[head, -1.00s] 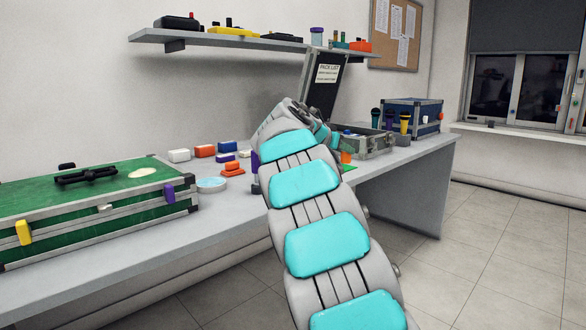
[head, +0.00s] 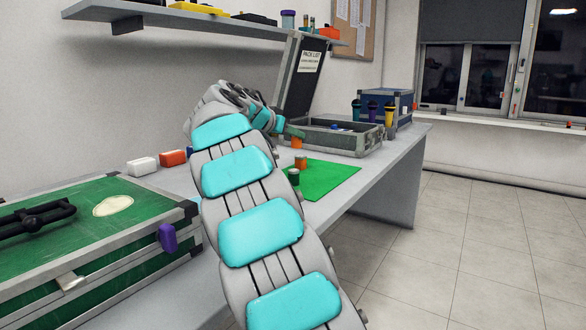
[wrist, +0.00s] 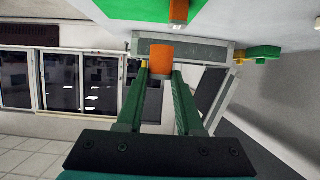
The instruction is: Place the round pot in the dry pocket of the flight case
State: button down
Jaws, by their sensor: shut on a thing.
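My gripper (head: 294,132) is high over the bench, its green fingers (wrist: 159,72) shut on an orange piece (wrist: 159,54). The piece looks like the round pot and also shows below the fingers in the head view (head: 298,143). Its full shape is hard to make out. The open flight case (head: 345,143) stands just beyond and right of my gripper, lid (head: 302,78) raised with a pack list on it. In the wrist view its grey wall (wrist: 200,50) lies behind the pot. The case's pockets are mostly hidden by its front wall, so I cannot pick out the dry pocket.
A green mat (head: 335,177) lies before the case, with an orange piece (head: 301,162) and a dark round piece (head: 293,177) on it. A closed green case (head: 90,240) fills the left. A blue case (head: 386,105) stands behind. A shelf (head: 200,19) overhangs the back.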

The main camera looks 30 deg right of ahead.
jog(key=shift+s+f+b, duration=0.1)
jog(key=shift+f+b, duration=0.2)
jog(key=shift+f, duration=3.85)
jog(key=shift+f, duration=0.15)
jog(key=c, duration=0.6)
grip_release()
jog(key=shift+o, duration=0.2)
